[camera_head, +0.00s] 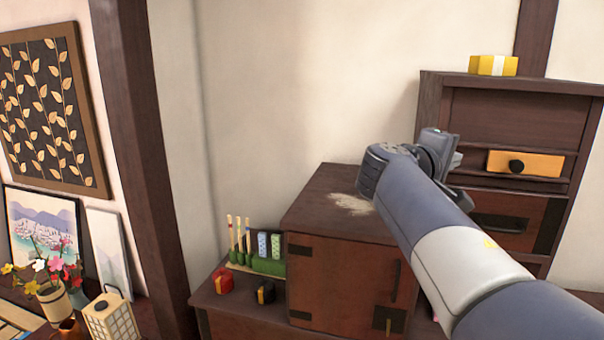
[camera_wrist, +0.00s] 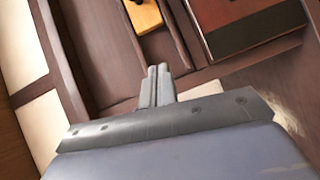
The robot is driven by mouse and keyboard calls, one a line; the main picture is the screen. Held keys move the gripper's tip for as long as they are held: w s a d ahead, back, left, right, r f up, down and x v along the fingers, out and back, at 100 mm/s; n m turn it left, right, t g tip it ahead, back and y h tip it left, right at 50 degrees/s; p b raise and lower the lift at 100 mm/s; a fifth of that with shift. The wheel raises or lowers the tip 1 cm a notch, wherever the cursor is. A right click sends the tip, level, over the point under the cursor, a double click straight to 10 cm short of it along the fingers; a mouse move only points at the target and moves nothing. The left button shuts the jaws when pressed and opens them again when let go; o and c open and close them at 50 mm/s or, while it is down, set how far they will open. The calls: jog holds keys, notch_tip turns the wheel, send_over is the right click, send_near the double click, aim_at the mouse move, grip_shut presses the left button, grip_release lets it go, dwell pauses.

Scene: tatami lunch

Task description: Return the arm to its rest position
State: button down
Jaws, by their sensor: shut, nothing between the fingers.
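My arm reaches in from the lower right in the head view, over the right part of a dark wooden cabinet (camera_head: 335,255). My gripper (camera_head: 456,160) is at its end, in front of the taller shelf unit (camera_head: 434,110). In the wrist view my gripper (camera_wrist: 158,72) has its two fingers together, with nothing between them. The fingers point toward the shelf unit. In the head view the fingers are partly hidden by the wrist.
A yellow drawer (camera_head: 530,163) with a dark knob sits in the shelf unit, and a yellow box (camera_head: 492,66) lies on top. Small red (camera_head: 223,281) and black (camera_head: 264,291) items stand left of the cabinet, near a green holder (camera_head: 266,266). The wall space above is clear.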

jog(key=b+v, duration=0.2)
jog(key=v, duration=0.8)
jog(key=shift+a, duration=0.45)
jog(key=shift+d, duration=0.1)
